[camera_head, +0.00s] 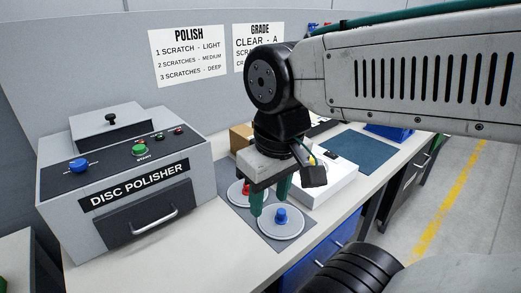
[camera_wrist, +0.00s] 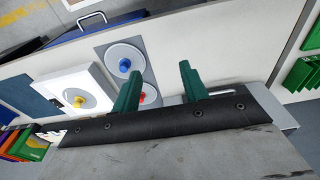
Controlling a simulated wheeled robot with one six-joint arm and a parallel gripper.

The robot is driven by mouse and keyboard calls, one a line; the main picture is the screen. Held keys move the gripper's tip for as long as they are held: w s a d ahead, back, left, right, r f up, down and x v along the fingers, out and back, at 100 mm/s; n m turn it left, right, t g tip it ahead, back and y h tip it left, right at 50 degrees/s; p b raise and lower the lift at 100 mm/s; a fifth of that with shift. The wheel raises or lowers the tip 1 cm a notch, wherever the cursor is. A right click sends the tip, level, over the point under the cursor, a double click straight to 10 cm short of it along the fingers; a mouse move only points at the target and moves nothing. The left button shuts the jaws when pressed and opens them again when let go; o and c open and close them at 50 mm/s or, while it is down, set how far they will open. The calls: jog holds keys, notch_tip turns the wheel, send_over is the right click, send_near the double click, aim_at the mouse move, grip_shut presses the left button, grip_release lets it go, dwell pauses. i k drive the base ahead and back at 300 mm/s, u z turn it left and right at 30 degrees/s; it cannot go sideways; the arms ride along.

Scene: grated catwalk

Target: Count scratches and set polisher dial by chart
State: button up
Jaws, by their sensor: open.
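The grey disc polisher (camera_head: 125,185) stands at the left of the bench, with a blue dial (camera_head: 79,165), a green START button (camera_head: 139,149) and a front drawer with a handle. The POLISH chart (camera_head: 187,55) reads 1 scratch light, 2 scratches medium, 3 scratches deep. A disc with a blue knob (camera_head: 281,222) and a disc with a red knob (camera_head: 236,194) lie on a grey mat (camera_head: 266,238). My gripper (camera_head: 269,203) is open and empty above them. In the wrist view, a finger partly covers the red-knob disc (camera_wrist: 148,99). No scratches can be made out.
A white box (camera_wrist: 66,82) bears a disc with a yellow knob (camera_wrist: 79,99). The GRADE chart (camera_head: 258,40) is partly hidden by my arm. A blue-grey mat (camera_head: 358,150) lies farther along. The bench front between polisher and discs is clear.

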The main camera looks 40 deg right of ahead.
aim_at(79, 165)
jog(key=z, duration=0.1)
jog(key=k, duration=1)
jog(key=u, duration=0.5)
jog(key=i, duration=1.05)
jog(key=z, duration=0.05)
